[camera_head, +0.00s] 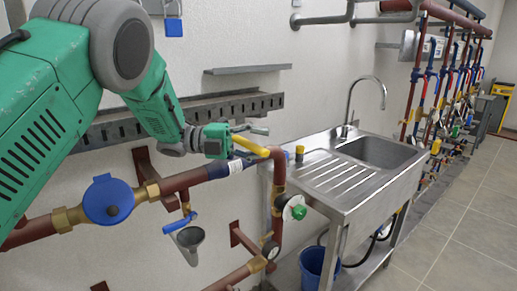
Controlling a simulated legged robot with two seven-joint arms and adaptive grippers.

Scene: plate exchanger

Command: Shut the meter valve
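A blue round meter (108,199) sits on the red-brown pipe with brass fittings at the lower left. Further right on this pipe is a dark blue section with a white label. A yellow lever handle (250,146) shows above the pipe near its bend, slanting down to the right. My green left arm comes in from the upper left. Its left gripper (252,131) is at the upper left end of the yellow handle. The grey fingers are small and overlap the handle in view, so I cannot tell whether they touch or grip it. My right gripper is not in view.
A blue-handled tap (180,222) stands over a grey funnel (189,241) below the pipe. A steel sink (340,168) is to the right, with a blue bucket (318,268) beneath. A slotted metal rail (190,115) runs along the wall behind. The floor at right is clear.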

